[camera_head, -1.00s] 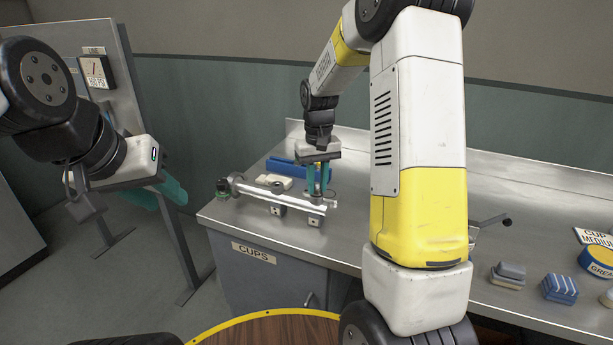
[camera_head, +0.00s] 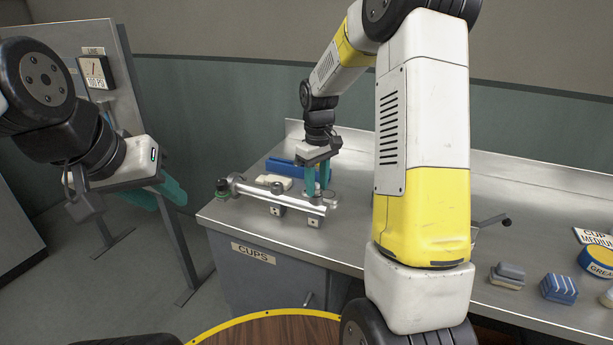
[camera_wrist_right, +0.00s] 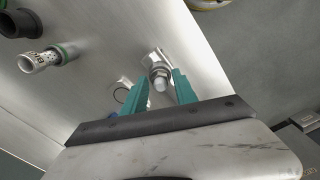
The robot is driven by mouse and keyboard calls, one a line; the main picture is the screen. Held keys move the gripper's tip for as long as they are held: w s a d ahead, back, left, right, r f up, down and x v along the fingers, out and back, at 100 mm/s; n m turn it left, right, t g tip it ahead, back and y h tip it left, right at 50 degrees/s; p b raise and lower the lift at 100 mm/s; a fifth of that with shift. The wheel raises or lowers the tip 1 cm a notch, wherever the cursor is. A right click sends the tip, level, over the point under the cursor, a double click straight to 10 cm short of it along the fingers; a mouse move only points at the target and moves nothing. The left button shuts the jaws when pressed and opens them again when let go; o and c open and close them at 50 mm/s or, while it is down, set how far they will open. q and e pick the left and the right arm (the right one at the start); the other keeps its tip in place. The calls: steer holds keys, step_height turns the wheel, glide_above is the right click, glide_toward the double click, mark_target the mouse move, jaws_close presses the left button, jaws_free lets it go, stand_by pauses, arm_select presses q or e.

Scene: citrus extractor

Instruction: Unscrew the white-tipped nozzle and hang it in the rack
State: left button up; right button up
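My right gripper (camera_head: 318,188) points down at the bar's right end. In the right wrist view, its teal fingers (camera_wrist_right: 161,84) stand apart on either side of a metal hex fitting with a pale tip (camera_wrist_right: 160,85); I cannot tell whether they touch it. A nozzle with a green ring and a white lettered sleeve (camera_wrist_right: 42,61) lies off to the left there. My left gripper (camera_head: 172,192) hangs away from the bench; its finger gap is not clear.
A blue block (camera_head: 285,167) and a cream block (camera_head: 273,182) are behind the bar. A striped block (camera_head: 559,288), a grey-topped block (camera_head: 508,273) and a blue-and-yellow tin (camera_head: 597,261) are at the right. My right arm hides the middle of the bench.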

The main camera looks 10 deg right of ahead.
steer(key=m, duration=0.6)
steer(key=shift+a, duration=0.1)
steer(key=m, duration=0.5)
steer(key=shift+m, duration=0.4)
jaws_close()
steer(key=n, duration=1.2)
jaws_free()
